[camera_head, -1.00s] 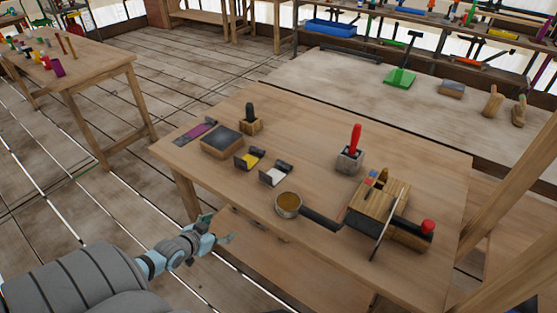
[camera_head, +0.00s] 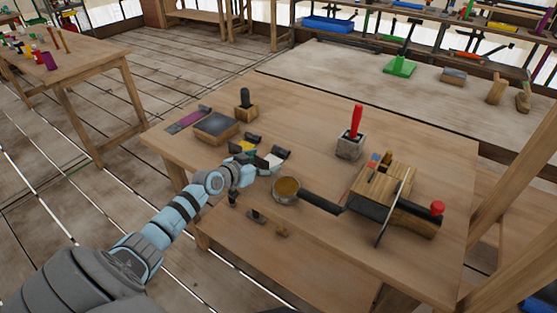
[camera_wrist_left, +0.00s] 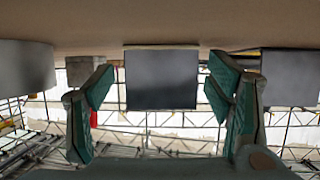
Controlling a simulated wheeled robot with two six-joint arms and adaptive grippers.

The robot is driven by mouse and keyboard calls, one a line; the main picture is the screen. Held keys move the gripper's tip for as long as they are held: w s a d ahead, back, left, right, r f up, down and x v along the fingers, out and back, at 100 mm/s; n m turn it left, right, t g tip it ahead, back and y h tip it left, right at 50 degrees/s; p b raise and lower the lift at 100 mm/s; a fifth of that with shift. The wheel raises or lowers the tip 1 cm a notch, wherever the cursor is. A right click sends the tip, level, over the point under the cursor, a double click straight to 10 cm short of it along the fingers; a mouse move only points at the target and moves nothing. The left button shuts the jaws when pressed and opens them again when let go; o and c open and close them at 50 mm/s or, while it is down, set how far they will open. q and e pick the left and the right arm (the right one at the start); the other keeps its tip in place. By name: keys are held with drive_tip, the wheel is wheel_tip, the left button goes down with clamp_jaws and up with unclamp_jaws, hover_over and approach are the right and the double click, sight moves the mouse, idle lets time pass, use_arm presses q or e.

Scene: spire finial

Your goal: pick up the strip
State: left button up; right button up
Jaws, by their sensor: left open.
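Several strip-like pieces with dark ends lie along the left part of the table: a purple one (camera_head: 187,121), a yellow one (camera_head: 247,147) partly hidden by my gripper, and a white one (camera_head: 271,161). I cannot tell which is the task's strip. My left gripper (camera_head: 252,167) is at the table's near edge, close to the white piece, and partly covers it. In the left wrist view, which looks upside down, the open fingers (camera_wrist_left: 161,95) flank a dark square face (camera_wrist_left: 162,78), apparently the white piece's dark end. No contact shows. My right gripper is not in view.
A round pan (camera_head: 286,190) is just right of my left gripper. A dark-topped block (camera_head: 216,127) and a small holder (camera_head: 245,108) stand behind it. A red-handled tool (camera_head: 356,120) and a wooden block (camera_head: 385,185) are to the right.

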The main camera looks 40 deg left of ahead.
use_arm(q)
drive_tip(key=shift+r, duration=0.1)
drive_tip(key=c, duration=1.5)
